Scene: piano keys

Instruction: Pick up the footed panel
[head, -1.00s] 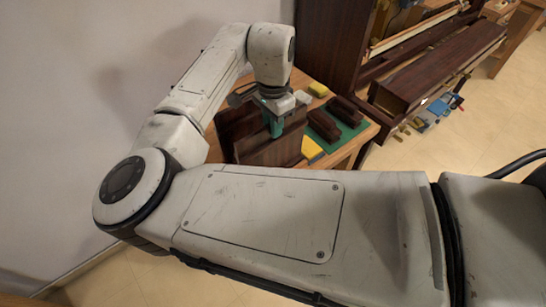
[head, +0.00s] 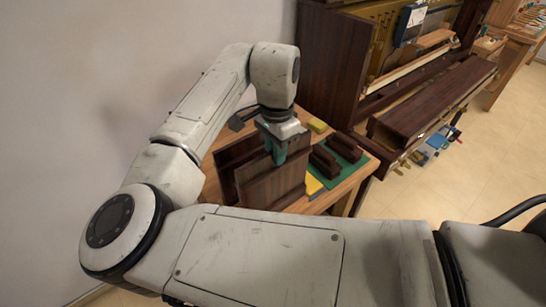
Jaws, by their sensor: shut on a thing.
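The footed panel (head: 272,188) is a dark brown wooden board standing roughly upright at the near left of the workbench. My gripper (head: 281,158) points down over its upper edge with teal fingers, shut on the panel. The fingers hide part of the top edge. A second dark board (head: 238,149) shows behind and to the left, with a gap between them; I cannot tell whether it is part of the same piece.
The wooden bench (head: 345,190) carries a green mat (head: 352,172) with dark blocks (head: 325,160) just right of the panel. Yellow blocks (head: 317,125) lie beside them. An opened piano (head: 430,95) stands at the back right. A plain wall (head: 110,100) closes off the left.

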